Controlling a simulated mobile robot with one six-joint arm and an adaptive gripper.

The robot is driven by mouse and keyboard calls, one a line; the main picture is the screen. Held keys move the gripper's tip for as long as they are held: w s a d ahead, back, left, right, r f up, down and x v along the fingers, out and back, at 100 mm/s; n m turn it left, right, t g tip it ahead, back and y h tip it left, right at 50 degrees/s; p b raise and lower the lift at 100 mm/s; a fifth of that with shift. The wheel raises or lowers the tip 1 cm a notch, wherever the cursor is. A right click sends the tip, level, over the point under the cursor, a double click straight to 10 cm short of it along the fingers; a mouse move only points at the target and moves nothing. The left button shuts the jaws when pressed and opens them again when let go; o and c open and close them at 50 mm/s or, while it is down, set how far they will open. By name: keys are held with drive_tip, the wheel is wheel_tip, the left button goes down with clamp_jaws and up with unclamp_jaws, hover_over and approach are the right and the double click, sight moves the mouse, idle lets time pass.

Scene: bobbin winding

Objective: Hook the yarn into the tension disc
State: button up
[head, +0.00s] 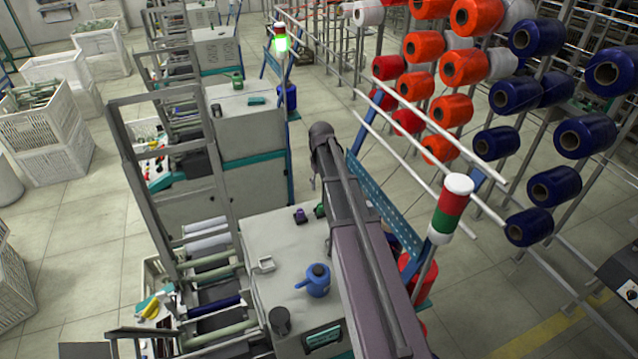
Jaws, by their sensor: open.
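My arm reaches up from the bottom of the head view and ends in a dark rounded joint. My gripper cannot be made out; it is hidden behind the arm or outside the picture. Orange yarn packages (464,66) and blue yarn packages (585,135) sit on the creel rack (480,205) at the right. No single yarn strand and no tension disc can be told apart at this size. The near winding machine (285,245) stands left of my arm, with pale and dark rollers (212,308) on its left side.
A blue can (318,281), a dark cup (280,320) and small purple and green items lie on the machine top. A red, white and green signal lamp (450,208) stands right of my arm. White crates (45,130) stand at the left. Floor is free between crates and machines.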

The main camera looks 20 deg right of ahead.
sight(321, 204)
drive_tip(key=shift+a+f, duration=0.1)
wheel_tip(321, 204, down, 9)
drive_tip(key=b, duration=0.9)
clamp_jaws()
drive_tip(key=shift+r+p, duration=2.3)
drive_tip(key=shift+r, duration=0.1)
